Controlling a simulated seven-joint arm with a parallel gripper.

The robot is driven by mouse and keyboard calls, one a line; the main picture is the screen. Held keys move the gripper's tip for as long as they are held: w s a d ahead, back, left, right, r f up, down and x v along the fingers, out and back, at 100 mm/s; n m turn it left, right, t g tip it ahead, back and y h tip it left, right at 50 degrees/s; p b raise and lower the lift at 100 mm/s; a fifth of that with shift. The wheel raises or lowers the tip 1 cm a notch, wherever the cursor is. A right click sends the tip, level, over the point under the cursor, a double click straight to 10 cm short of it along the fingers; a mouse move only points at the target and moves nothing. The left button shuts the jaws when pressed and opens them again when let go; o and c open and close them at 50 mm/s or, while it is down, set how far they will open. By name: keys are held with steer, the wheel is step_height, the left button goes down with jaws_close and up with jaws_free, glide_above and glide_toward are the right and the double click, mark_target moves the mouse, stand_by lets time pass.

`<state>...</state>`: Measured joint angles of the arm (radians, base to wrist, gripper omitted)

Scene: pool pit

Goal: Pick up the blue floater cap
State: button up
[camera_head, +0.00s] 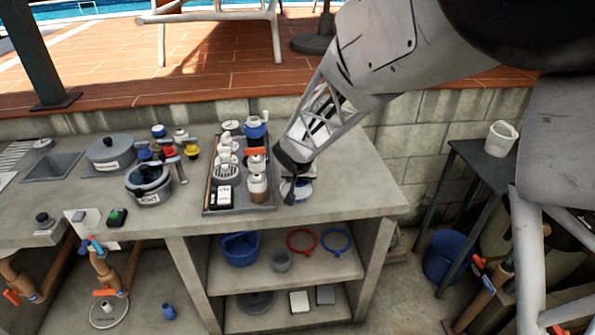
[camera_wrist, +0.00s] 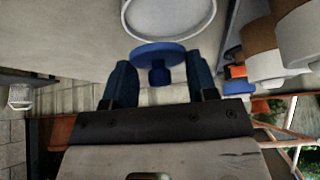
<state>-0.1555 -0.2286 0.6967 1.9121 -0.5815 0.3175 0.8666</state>
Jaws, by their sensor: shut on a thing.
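The blue floater cap (camera_wrist: 157,56) is a round blue disc with a short stem. In the wrist view it sits between the two dark blue fingers of my gripper (camera_wrist: 160,78), which is shut on it. A round white body with a pale rim (camera_wrist: 168,18) lies just beyond the cap; I cannot tell whether they touch. In the head view my gripper (camera_head: 290,185) is low over the right part of the counter. A white and blue round thing (camera_head: 303,190) shows partly behind it there, and the cap itself is mostly hidden.
A dark tray (camera_head: 240,208) with bottles and cups stands close to the left of my gripper. A grey pot (camera_head: 149,196) and several small coloured valves are farther left. The counter (camera_head: 355,185) is bare to the right. A shelf below holds a blue basket (camera_head: 240,248) and rings.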

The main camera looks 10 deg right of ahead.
steer(key=shift+s, duration=0.45)
steer(key=shift+w+r, duration=0.1)
stand_by(0.4)
steer(key=w+a+r, duration=0.3)
steer(key=w+a, duration=0.1)
steer(key=w, duration=0.6)
steer(key=w+a+r, duration=0.4)
steer(key=w, duration=0.6)
steer(key=w+a+r, duration=0.4)
steer(key=w, duration=0.7)
steer(key=shift+a+r, duration=0.15)
steer(key=shift+a, duration=0.2)
steer(key=shift+w, duration=0.1)
steer(key=shift+f, duration=1.95)
steer(key=shift+f, duration=0.8)
stand_by(0.3)
